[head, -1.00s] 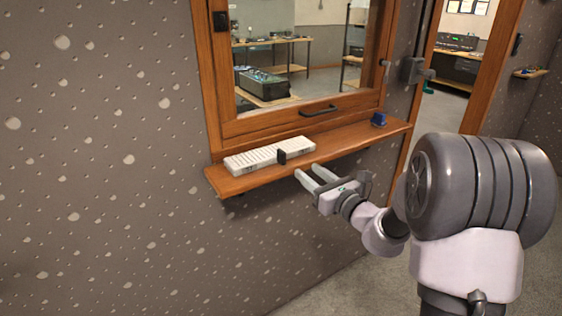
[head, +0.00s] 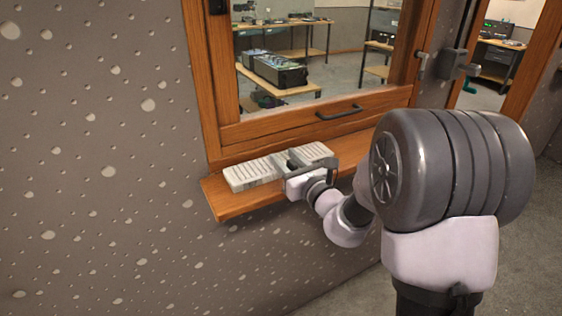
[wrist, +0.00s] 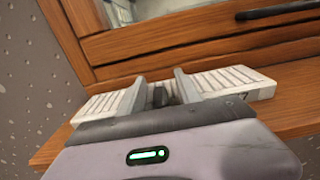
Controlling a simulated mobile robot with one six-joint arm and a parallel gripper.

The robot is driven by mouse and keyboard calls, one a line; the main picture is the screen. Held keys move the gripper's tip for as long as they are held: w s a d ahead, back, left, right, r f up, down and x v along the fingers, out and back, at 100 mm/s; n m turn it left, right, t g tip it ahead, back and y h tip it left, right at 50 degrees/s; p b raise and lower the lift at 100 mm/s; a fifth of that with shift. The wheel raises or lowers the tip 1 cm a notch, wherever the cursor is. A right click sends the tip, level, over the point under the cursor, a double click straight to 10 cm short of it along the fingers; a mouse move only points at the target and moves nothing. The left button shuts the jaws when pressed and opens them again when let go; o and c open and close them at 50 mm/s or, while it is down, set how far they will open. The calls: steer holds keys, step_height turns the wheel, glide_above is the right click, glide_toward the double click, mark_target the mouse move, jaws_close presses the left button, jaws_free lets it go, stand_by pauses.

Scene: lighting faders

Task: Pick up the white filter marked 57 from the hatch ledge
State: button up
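The white filter (head: 252,174) is a long, flat, slatted bar lying on the wooden hatch ledge (head: 225,201). It also shows in the wrist view (wrist: 223,80), with a dark upright grip tab (wrist: 160,96) at its middle. A small dark mark shows at its right end, but I cannot read a number. My gripper (head: 290,163) is over the filter's middle in the head view. In the wrist view my gripper (wrist: 158,92) has its two fingers apart, one on each side of the tab, with gaps visible. The fingertips' lower parts are hidden.
The wooden hatch frame with a dark handle (head: 338,112) rises behind the ledge. A speckled grey wall (head: 110,170) lies to the left and below. My arm covers the ledge's right part. A latch (head: 452,62) shows on the right post.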

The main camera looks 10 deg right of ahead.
jaws_close()
stand_by(1.3)
